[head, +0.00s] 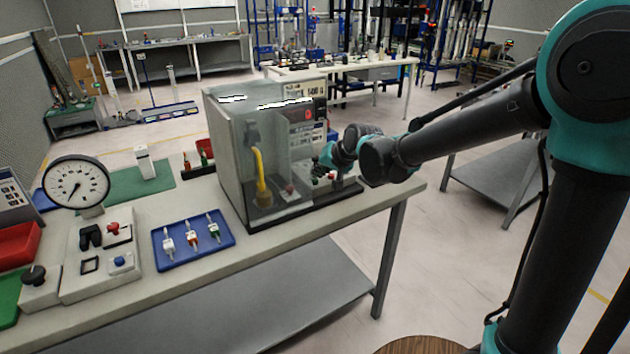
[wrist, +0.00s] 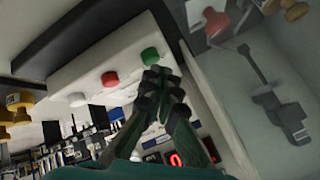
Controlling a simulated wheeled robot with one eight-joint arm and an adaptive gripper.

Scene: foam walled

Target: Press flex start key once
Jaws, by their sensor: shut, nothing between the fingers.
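A white key panel in the wrist view (wrist: 95,75) carries a green key (wrist: 150,56), a red key (wrist: 110,79) and a white key (wrist: 77,99) in a row. No label naming the flex start key is legible. My gripper (wrist: 152,76) is shut and empty, its fingertips right by the green key and covering its near edge. I cannot tell whether they touch it. In the head view my gripper (head: 325,162) is at the front right of the clear-walled machine (head: 232,145), low over the small keys.
A red-lit display (wrist: 175,158) shows beyond my fingers. The machine's clear wall (wrist: 235,75) stands close beside them. On the bench are a blue tray (head: 178,258) with several small parts, a dial gauge (head: 76,184) and a switch panel (head: 100,262).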

